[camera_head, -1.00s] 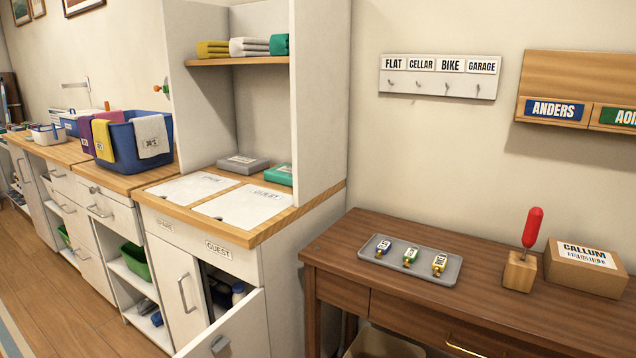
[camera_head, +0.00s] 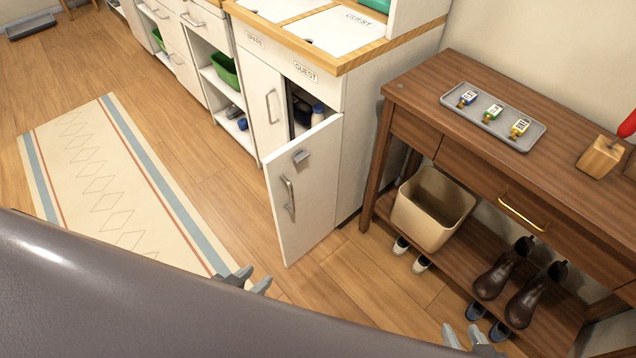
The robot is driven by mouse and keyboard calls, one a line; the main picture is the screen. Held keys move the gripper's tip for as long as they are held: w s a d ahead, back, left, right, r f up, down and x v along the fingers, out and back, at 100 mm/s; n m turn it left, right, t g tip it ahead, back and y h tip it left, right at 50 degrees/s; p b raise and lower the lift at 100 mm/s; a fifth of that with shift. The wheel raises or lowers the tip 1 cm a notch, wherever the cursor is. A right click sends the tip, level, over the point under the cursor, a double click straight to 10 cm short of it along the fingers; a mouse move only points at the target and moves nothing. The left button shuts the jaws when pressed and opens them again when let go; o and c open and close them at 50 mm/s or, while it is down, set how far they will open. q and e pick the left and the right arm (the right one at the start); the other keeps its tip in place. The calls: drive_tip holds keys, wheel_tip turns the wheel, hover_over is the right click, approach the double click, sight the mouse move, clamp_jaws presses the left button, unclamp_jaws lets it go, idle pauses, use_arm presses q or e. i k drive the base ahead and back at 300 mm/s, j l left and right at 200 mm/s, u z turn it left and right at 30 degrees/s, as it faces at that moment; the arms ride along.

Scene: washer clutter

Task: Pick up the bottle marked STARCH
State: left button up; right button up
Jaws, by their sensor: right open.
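No label reading STARCH is legible. A pale bottle with a blue cap (camera_head: 318,114) stands inside the partly open cabinet marked GUEST, and the door (camera_head: 306,200) hides its lower part. Other dark items beside it are hard to make out. My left gripper (camera_head: 254,277) is at the bottom of the view, left of the door's lower edge. Its fingertips show apart with nothing between them. My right gripper (camera_head: 464,338) is at the bottom right, in front of the low shelf, open and empty. Both grippers are well apart from the bottle.
The GUEST door swings out into the room. A wooden console (camera_head: 440,80) at the right carries a grey tray (camera_head: 535,139) of tagged keys. Below it are a beige bin (camera_head: 425,222) and brown shoes (camera_head: 497,275). A rug (camera_head: 100,185) lies on clear floor at the left.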

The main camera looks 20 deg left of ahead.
sight(316, 118)
drive_tip(key=i+j+z, duration=0.2)
drive_tip(key=j+z, duration=0.15)
drive_tip(key=j, duration=0.8)
drive_tip(key=j+z, duration=0.35)
drive_tip(key=j, duration=0.8)
drive_tip(key=j+z, duration=0.35)
drive_tip(key=j, duration=0.85)
drive_tip(key=k, duration=0.05)
